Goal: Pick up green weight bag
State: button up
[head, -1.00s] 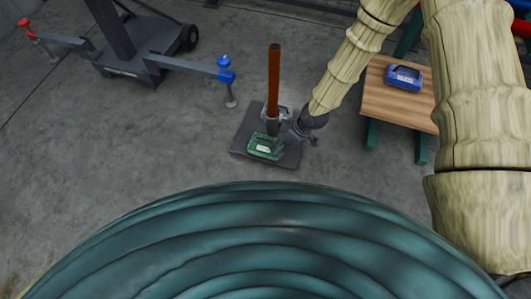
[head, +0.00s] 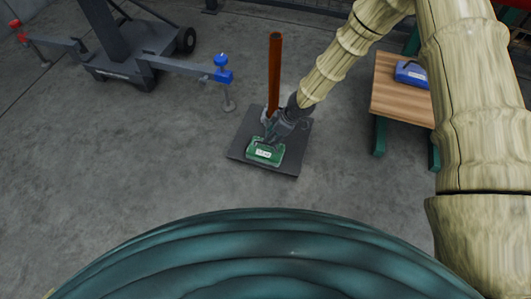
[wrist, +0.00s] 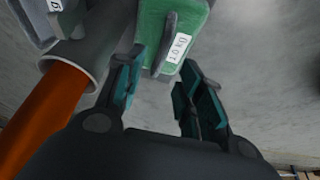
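The green weight bag (head: 265,153) with a white label lies on the front of a dark base plate (head: 292,163). My gripper (head: 271,136) is just behind the bag in the head view, close to its top. In the wrist view the green bag (wrist: 193,18) is at the top, with its grey strap handle (wrist: 165,44) and label facing me. My gripper (wrist: 160,82) is open there, with its dark teal fingers spread apart. The handle appears just beyond the gap between the fingertips. I see nothing held between the fingers.
An orange pole (head: 275,70) rises from a grey socket (wrist: 85,60) on the plate, close by my gripper. A grey labelled bag (wrist: 38,20) is beside the socket. A blue bag (head: 410,73) lies on a wooden-topped bench (head: 400,103). A wheeled stand (head: 140,70) is at upper left.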

aim_at(266, 148)
jog(key=shift+b+x, duration=2.35)
jog(key=shift+x, duration=1.45)
jog(key=shift+a, duration=0.15)
grip_shut()
jog(key=shift+r, duration=0.15)
